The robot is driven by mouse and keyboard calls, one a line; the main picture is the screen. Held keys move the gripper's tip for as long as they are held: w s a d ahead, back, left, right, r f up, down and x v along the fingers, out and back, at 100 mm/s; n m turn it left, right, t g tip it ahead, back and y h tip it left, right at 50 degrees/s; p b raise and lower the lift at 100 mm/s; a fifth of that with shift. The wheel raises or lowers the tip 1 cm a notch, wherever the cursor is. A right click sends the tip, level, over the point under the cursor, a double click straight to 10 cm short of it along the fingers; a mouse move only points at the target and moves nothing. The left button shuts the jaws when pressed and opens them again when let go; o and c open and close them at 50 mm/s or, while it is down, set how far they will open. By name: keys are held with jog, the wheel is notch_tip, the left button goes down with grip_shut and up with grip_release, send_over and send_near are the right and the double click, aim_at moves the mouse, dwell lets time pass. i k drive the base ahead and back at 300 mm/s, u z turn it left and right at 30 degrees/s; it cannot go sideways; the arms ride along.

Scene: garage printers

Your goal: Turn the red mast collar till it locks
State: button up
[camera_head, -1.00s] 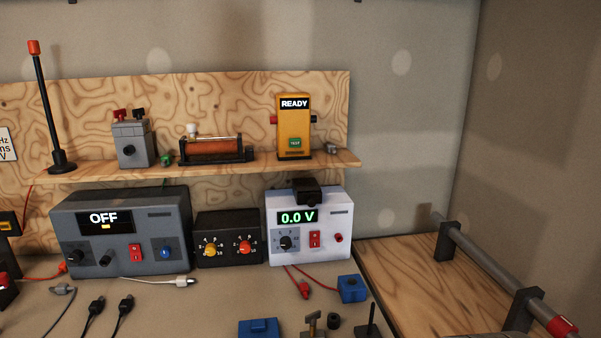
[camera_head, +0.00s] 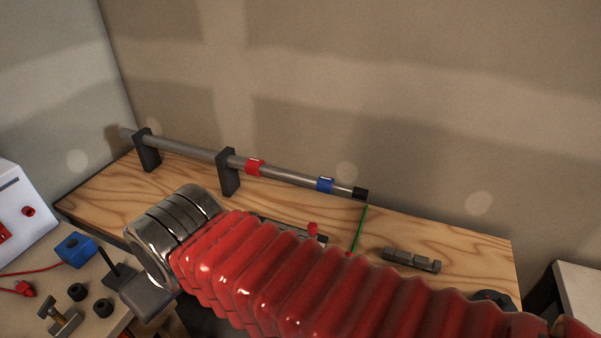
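The red mast collar (camera_head: 255,167) is a short red band on a grey horizontal mast (camera_head: 290,177). It sits just right of the second dark bracket (camera_head: 228,172). A blue collar (camera_head: 325,185) is farther right on the same mast, near its black end cap (camera_head: 360,193). My arm, in a red ribbed sleeve with a metal cuff, crosses the lower part of the view in front of the bench. My gripper's fingertips cannot be made out, so I cannot tell whether it is open or shut. The cuff is apart from the red collar in the picture, below and left of it.
The mast rests in two dark brackets on a wooden bench (camera_head: 455,245). A green cord (camera_head: 360,230) hangs from the mast's right end. A grey stepped part (camera_head: 411,260) lies on the bench. A blue block (camera_head: 76,247) and small black knobs are on the left table.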

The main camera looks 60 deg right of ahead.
aim_at(252, 167)
jog(key=z, duration=1.7)
